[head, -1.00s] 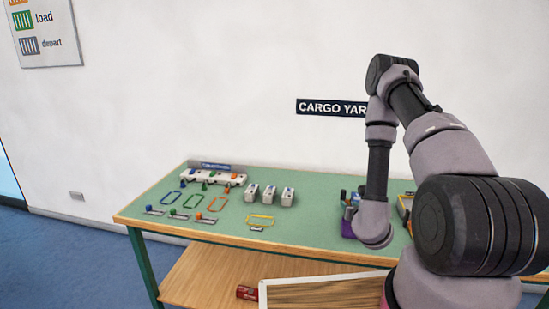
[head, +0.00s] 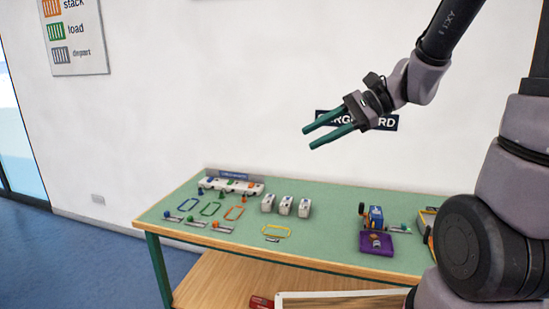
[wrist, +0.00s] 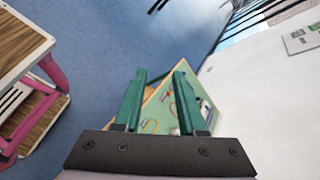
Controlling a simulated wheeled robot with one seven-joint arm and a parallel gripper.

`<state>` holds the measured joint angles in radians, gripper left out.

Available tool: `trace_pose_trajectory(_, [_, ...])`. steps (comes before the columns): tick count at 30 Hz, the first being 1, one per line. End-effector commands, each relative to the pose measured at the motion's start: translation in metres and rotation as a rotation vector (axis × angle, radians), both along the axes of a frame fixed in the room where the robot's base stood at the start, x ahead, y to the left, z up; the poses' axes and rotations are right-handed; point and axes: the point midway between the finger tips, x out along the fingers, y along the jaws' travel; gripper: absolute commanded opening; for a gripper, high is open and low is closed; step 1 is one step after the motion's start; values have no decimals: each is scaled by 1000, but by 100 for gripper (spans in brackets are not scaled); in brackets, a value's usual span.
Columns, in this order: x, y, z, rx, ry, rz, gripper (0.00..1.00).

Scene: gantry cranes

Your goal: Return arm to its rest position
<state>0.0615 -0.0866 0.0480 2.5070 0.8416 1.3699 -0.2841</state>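My gripper (head: 328,133) is raised well above the table, in front of the wall sign. Its two green fingers are parallel with a gap between them, and nothing is held. In the wrist view the open fingers (wrist: 160,85) show with the table's green top beyond them. My arm reaches in from the upper right of the head view, clear of the table.
The green-topped table (head: 320,243) carries three white blocks (head: 285,206), coloured outlines, a white rack (head: 232,184) and a blue vehicle on a purple pad (head: 375,242). A pink-framed wooden stand (wrist: 45,85) is at left in the wrist view. The wall is behind.

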Motion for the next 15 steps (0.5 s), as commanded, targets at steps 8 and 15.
trace_pose_trajectory(8, [-41,-71,21,-513,-408,157,40])
trace_pose_trajectory(15, [-47,-132,59,-865,-713,167,40])
